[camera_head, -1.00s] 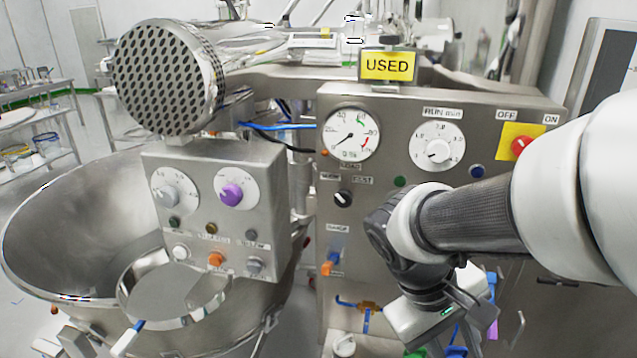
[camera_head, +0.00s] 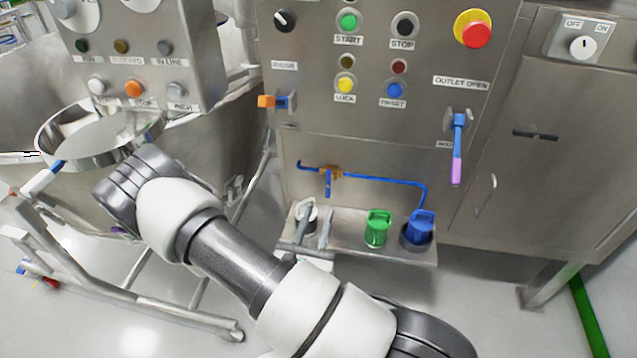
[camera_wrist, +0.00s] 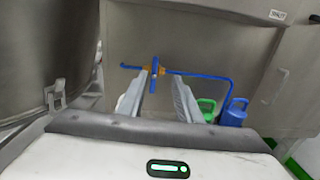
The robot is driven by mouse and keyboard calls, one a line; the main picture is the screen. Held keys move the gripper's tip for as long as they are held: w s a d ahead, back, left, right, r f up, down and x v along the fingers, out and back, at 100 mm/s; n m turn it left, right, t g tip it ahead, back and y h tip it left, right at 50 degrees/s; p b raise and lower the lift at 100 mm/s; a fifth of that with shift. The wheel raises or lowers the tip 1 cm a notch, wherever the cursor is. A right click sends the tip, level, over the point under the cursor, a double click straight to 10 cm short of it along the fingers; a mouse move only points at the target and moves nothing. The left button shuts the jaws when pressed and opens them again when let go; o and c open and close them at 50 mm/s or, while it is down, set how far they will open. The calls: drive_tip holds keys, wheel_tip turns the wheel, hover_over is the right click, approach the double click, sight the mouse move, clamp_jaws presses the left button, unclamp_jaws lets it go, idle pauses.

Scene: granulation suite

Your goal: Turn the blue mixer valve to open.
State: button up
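The mixer valve is a small brass body (camera_head: 331,171) with a blue handle (camera_head: 328,186), on a thin blue pipe low on the steel cabinet front. The handle hangs down, across the pipe's run. In the wrist view the blue handle (camera_wrist: 154,74) appears upright between my two fingertips. My gripper (camera_wrist: 157,76) is open, with one grey finger on each side of the handle in the picture. I cannot tell how far the fingertips are from it, and no contact shows.
A steel shelf (camera_head: 350,250) under the pipe carries a green container (camera_head: 378,229) and a blue container (camera_head: 418,229). An orange-and-blue lever (camera_head: 277,101) and a blue-and-pink outlet lever (camera_head: 457,148) stick out from the panel. A steel bowl (camera_head: 195,150) stands at the left.

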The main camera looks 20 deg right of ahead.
sight(328, 177)
drive_tip(key=shift+n+y, duration=0.3)
drive_tip(key=b+x, duration=0.1)
drive_tip(key=x, duration=0.4)
drive_tip(key=b+x, duration=0.1)
drive_tip(key=x, duration=0.5)
drive_tip(key=f+b+x, duration=0.1)
drive_tip(key=x, duration=0.5)
drive_tip(key=shift+w+a, duration=0.2)
drive_tip(key=shift+w, duration=0.05)
clamp_jaws()
